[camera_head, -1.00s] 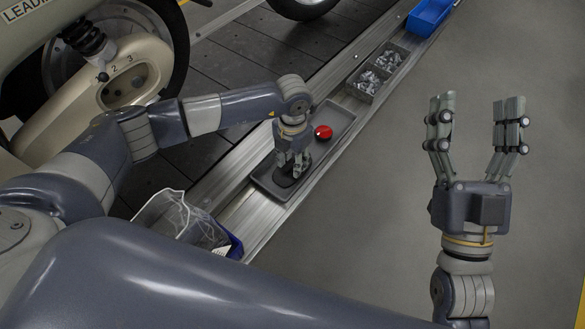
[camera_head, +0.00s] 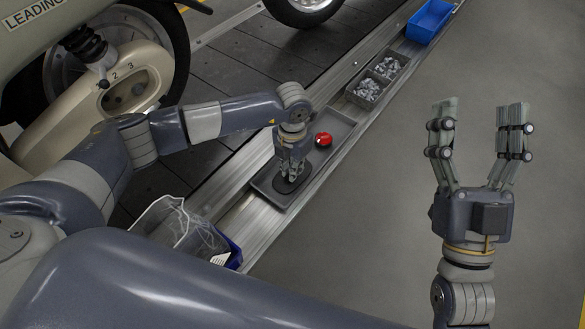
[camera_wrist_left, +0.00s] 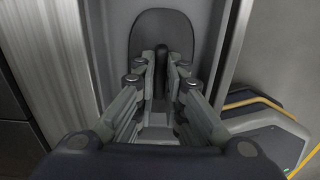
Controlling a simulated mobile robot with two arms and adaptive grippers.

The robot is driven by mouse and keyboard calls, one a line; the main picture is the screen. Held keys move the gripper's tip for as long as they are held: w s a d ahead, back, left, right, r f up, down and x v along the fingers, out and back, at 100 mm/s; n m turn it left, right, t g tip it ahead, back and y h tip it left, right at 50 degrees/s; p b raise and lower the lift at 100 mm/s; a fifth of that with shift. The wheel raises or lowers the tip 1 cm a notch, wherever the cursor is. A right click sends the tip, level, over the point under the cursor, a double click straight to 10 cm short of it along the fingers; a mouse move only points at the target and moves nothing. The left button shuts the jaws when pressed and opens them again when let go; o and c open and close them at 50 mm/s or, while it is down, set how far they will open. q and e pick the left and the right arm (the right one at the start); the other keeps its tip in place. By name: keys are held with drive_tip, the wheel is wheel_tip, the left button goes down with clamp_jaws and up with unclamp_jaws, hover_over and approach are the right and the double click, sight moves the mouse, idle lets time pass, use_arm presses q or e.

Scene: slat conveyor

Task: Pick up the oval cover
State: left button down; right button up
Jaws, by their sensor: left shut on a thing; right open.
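The oval cover (camera_head: 283,187) is a dark, flat oval piece in the near end of a grey tray (camera_head: 262,182). In the left wrist view the cover (camera_wrist_left: 147,27) shows beyond the fingers, with an upright black grip (camera_wrist_left: 160,62) between the fingertips. My left gripper (camera_head: 291,177) points down over the cover and is shut on its grip; the fingers hide part of the cover. It also shows in the left wrist view (camera_wrist_left: 163,70). I cannot tell any gap between cover and tray. My right gripper (camera_head: 480,112) is open and empty over the floor at right.
A red round part (camera_head: 323,139) lies in the tray's far end. Beyond are grey bins (camera_head: 378,79) of small metal parts and a blue bin (camera_head: 430,20). A clear-and-blue container (camera_head: 180,228) stands nearer. A motorcycle (camera_head: 120,75) is at left. Floor at right is clear.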

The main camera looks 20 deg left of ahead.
use_arm(q)
wheel_tip(320, 180, up, 4)
drive_tip(key=shift+f+p, duration=0.2)
drive_tip(key=shift+p, duration=0.55)
drive_tip(key=shift+s+d+r, duration=0.1)
drive_tip(key=shift+s+d, duration=0.3)
drive_tip(key=shift+s, duration=0.35)
drive_tip(key=s+d, duration=0.1)
drive_tip(key=s, duration=0.1)
drive_tip(key=s+d+p, duration=0.1)
drive_tip(key=s, duration=0.1)
drive_tip(key=s+d+p, duration=0.1)
drive_tip(key=s, duration=0.1)
drive_tip(key=shift+d+r, duration=0.15)
drive_tip(key=shift+r, duration=0.2)
drive_tip(key=s+d+p, duration=0.1)
drive_tip(key=s+d, duration=0.2)
drive_tip(key=s, duration=0.3)
drive_tip(key=shift+s+d+r, duration=0.2)
drive_tip(key=shift+s+d, duration=0.1)
use_arm(e)
wheel_tip(320, 180, down, 22)
drive_tip(key=d+g+h, duration=0.3)
drive_tip(key=g+h, duration=0.1)
drive_tip(key=g, duration=0.9)
drive_tip(key=shift+r+m, duration=0.25)
drive_tip(key=shift+m, duration=0.05)
